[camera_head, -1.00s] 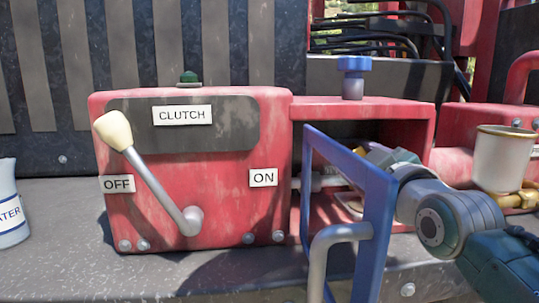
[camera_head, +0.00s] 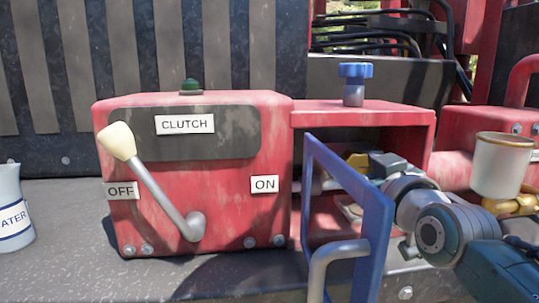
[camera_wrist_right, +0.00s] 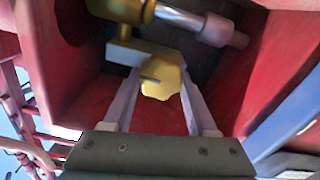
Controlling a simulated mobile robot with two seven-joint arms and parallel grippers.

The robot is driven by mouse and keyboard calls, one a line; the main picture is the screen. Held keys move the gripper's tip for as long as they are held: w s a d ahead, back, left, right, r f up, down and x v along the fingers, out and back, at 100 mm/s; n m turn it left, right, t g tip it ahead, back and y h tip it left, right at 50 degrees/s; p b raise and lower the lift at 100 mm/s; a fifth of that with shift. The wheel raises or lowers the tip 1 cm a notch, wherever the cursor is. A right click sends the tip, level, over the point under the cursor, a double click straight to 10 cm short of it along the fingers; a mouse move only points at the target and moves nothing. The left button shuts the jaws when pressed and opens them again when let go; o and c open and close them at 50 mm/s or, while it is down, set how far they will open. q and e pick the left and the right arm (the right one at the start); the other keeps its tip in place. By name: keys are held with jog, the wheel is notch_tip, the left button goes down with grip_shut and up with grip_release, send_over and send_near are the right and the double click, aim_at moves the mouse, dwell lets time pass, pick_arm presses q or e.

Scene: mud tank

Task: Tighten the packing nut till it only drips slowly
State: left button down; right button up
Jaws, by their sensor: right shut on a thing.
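A brass-coloured lobed nut (camera_wrist_right: 160,82), which looks like the packing nut, is between the two fingers of my right gripper (camera_wrist_right: 160,95) in the right wrist view. The gripper is shut on it. A silver shaft (camera_wrist_right: 183,18) and brass fittings (camera_wrist_right: 120,10) lie just beyond. In the head view my right gripper (camera_head: 365,163) reaches into the open red housing (camera_head: 425,118), partly behind the blue door frame. A bit of brass shows at its tips. No drip or water can be made out. My left gripper is not in view.
The open blue door (camera_head: 377,215) with a grey handle (camera_head: 330,255) stands in front of the housing. A clutch box (camera_head: 235,210) with a lever (camera_head: 155,185) towards OFF is left. A water jug (camera_head: 12,205) stands far left, and a cup (camera_head: 502,170) right.

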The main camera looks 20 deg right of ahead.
jog(key=shift+m, duration=1)
jog(key=o, duration=1.4)
jog(key=shift+c, duration=0.2)
jog(key=v, duration=1)
jog(key=shift+d, duration=0.1)
